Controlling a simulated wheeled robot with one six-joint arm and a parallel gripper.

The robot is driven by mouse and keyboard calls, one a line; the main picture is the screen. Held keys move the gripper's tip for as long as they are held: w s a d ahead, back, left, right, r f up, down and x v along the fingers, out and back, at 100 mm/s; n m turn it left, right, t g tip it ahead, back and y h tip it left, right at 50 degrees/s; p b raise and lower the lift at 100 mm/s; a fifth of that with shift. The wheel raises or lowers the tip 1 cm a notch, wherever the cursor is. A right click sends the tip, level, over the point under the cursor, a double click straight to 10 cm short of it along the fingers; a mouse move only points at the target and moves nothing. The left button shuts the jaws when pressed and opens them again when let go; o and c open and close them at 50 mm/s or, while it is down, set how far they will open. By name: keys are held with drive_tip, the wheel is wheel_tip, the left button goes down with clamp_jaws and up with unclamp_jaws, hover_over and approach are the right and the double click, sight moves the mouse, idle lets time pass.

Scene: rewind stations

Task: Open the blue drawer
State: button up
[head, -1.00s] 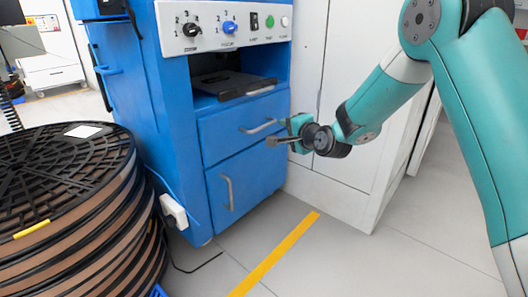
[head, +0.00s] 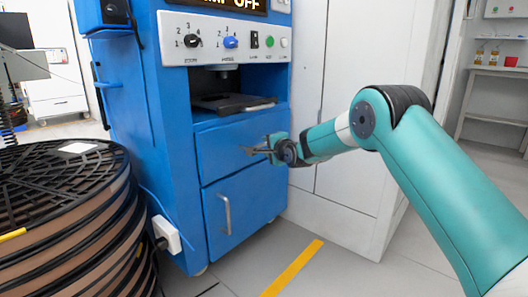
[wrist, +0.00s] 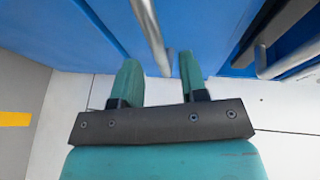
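The blue drawer (head: 222,148) is the upper front of the blue cabinet and looks shut. My gripper (head: 256,150) is in front of its right half and covers most of its handle. In the wrist view my gripper (wrist: 160,62) is open. A silver bar handle (wrist: 148,30) runs between its two fingers, with gaps on both sides. It looks like the drawer's handle. The bar's near end is about level with the fingertips.
Below the drawer is a blue door (head: 248,195) with a vertical handle (head: 227,213). A dark tray (head: 233,103) sits in the niche above. Stacked reels (head: 60,220) stand at left. A white cabinet (head: 345,200) is close on the right. Floor shows in front.

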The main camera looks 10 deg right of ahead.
sight(265, 144)
drive_tip(key=shift+b+x, duration=0.55)
drive_tip(key=shift+x, duration=1.3)
drive_tip(key=shift+s, duration=0.1)
clamp_jaws()
